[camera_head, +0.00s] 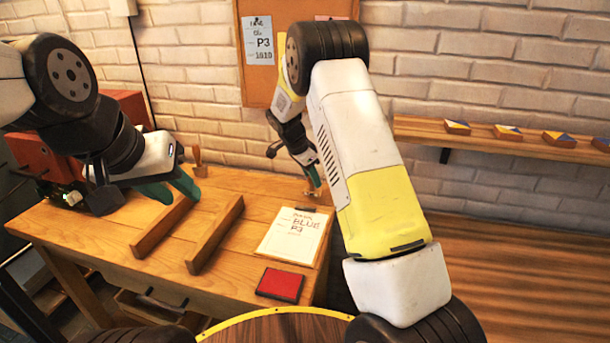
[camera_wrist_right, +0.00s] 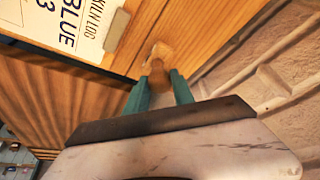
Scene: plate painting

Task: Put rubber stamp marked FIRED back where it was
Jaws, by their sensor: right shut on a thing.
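My right gripper (camera_head: 314,178) is shut on a wooden-handled stamp, near the table's back right corner. In the right wrist view, the stamp (camera_wrist_right: 160,66) sits between the green fingertips (camera_wrist_right: 158,84), close over the tabletop beside the clipboard. I cannot tell whether its base touches the wood, and its marking is hidden. Another wooden-handled piece (camera_head: 200,163) stands at the table's back left; no marking on it is readable. My left gripper (camera_head: 170,188) looks open and empty, its green fingers apart above the table's left part.
A clipboard with a kiln log (camera_head: 293,237) lies on the wooden table (camera_head: 90,235), with a red pad (camera_head: 280,284) in front. Two wooden rails (camera_head: 214,236) lie left of it. A wall shelf (camera_head: 480,142) with patterned tiles is at right. A red machine (camera_head: 45,150) stands at left.

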